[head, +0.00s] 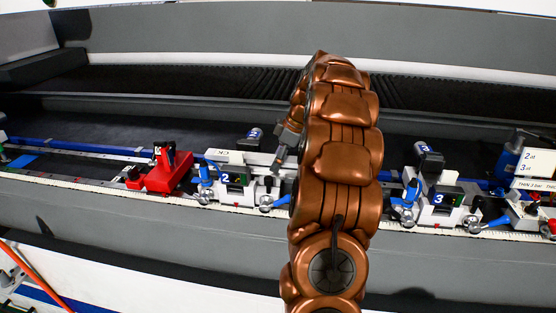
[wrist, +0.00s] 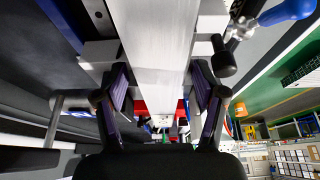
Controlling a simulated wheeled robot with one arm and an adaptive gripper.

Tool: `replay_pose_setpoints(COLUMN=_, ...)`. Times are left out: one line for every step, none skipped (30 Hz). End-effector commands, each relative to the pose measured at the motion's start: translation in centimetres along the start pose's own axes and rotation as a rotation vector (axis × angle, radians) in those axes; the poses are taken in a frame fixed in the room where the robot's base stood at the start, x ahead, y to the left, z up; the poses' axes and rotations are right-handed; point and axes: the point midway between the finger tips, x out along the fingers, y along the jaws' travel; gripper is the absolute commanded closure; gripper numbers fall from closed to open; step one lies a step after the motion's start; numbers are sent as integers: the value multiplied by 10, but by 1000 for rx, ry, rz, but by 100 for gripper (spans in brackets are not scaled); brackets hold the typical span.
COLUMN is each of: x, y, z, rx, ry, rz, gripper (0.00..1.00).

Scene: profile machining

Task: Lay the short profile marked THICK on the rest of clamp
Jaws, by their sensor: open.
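A pale silver profile (head: 222,157) lies along the rest of the clamp numbered 2 (head: 232,180) in the head view; letters like "CK" show at its left end, and its right part is hidden by my arm. In the wrist view a light metal profile (wrist: 152,35) runs from the top edge down between the fingers. My gripper (wrist: 160,88) is open, one finger on each side of the profile, with small gaps visible. In the head view, my gripper (head: 284,146) is mostly hidden beside my copper arm. Another clamp, numbered 3 (head: 438,198), stands to the right.
A red block (head: 170,172) stands left of clamp 2 on the rail. Blue-handled levers (head: 205,175) stick up by the clamps. White signs (head: 537,163) stand at the far right. The dark bed behind the rail (head: 200,110) is clear.

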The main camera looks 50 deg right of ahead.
Motion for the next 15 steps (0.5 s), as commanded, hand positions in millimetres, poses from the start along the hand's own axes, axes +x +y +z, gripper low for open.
replay_pose_setpoints(x=-3, y=1, z=0, rx=-1, ry=1, rz=3, gripper=30)
replay_pose_setpoints(x=-6, y=1, z=-1, rx=-1, ry=1, rz=4, gripper=30)
replay_pose_setpoints(x=-10, y=1, z=-1, rx=-1, ry=2, rz=5, gripper=30)
replay_pose_setpoints(x=-14, y=1, z=-1, rx=-1, ry=2, rz=5, gripper=30)
replay_pose_setpoints(x=-18, y=1, z=-1, rx=-1, ry=2, rz=4, gripper=30)
replay_pose_setpoints(x=-24, y=0, z=-1, rx=-1, ry=1, rz=2, gripper=30)
replay_pose_setpoints(x=-29, y=0, z=-1, rx=-2, ry=0, rz=2, gripper=30)
replay_pose_setpoints(x=-34, y=1, z=-1, rx=-2, ry=1, rz=3, gripper=30)
replay_pose_setpoints(x=-41, y=1, z=-1, rx=-2, ry=2, rz=5, gripper=30)
replay_pose_setpoints(x=-46, y=1, z=-1, rx=-2, ry=2, rz=5, gripper=30)
replay_pose_setpoints(x=-51, y=1, z=-1, rx=-1, ry=2, rz=4, gripper=30)
replay_pose_setpoints(x=-57, y=1, z=-1, rx=-1, ry=2, rz=4, gripper=30)
replay_pose_setpoints(x=-61, y=1, z=0, rx=-1, ry=2, rz=4, gripper=30)
replay_pose_setpoints(x=-65, y=1, z=0, rx=0, ry=1, rz=4, gripper=30)
replay_pose_setpoints(x=-71, y=1, z=0, rx=0, ry=1, rz=3, gripper=30)
